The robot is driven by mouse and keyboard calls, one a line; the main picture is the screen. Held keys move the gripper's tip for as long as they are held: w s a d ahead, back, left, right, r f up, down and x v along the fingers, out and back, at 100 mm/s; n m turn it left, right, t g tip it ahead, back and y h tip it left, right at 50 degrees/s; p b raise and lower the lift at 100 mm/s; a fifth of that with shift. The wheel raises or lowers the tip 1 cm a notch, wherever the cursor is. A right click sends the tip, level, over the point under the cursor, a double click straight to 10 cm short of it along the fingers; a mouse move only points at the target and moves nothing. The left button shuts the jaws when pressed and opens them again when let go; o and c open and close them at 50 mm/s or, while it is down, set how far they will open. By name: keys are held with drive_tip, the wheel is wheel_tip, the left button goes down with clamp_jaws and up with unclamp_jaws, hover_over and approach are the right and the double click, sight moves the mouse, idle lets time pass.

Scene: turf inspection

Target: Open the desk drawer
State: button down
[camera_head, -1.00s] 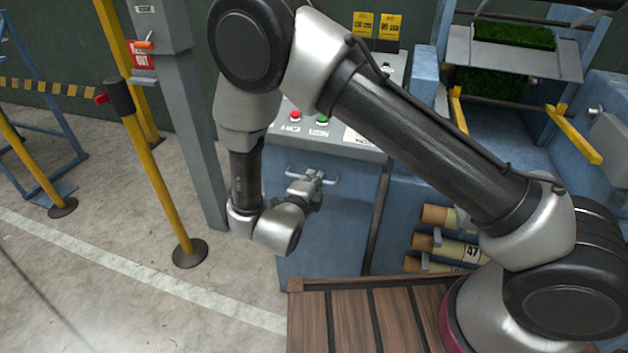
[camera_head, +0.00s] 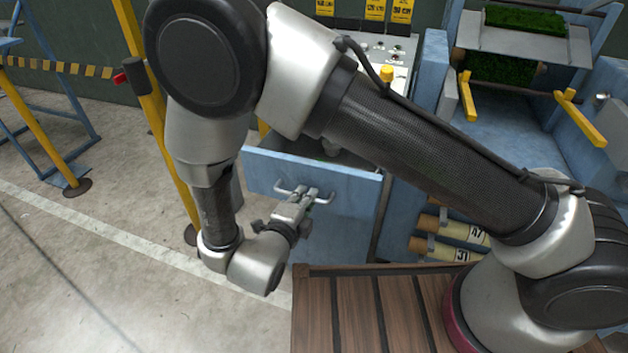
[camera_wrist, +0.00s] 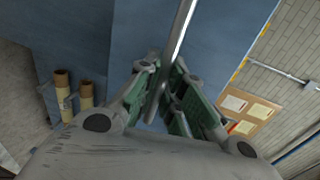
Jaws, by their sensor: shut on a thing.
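The desk drawer (camera_head: 335,180) has a blue front with a metal bar handle (camera_head: 324,199) and stands pulled out from the blue desk. A dark gap with part of the drawer's inside shows above its front edge. My gripper (camera_head: 308,194) is shut on the handle near its middle. In the wrist view the handle bar (camera_wrist: 180,40) runs between the two fingers of my gripper (camera_wrist: 162,95), with the blue drawer front behind it. My arm hides part of the desk and its panel.
A yellow post (camera_head: 165,140) stands left of my arm. Tan rolls (camera_head: 450,230) with number labels sit in the rack at right. A machine with green turf (camera_head: 500,68) stands at the back right. A wooden slatted deck (camera_head: 365,310) lies below.

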drive_tip(key=f+v, duration=0.1)
drive_tip(key=v, duration=0.5)
drive_tip(key=shift+s, duration=0.35)
drive_tip(key=shift+a+f, duration=0.1)
drive_tip(key=shift+f, duration=0.05)
drive_tip(key=c, duration=1.5)
unclamp_jaws()
drive_tip(key=v, duration=1.2)
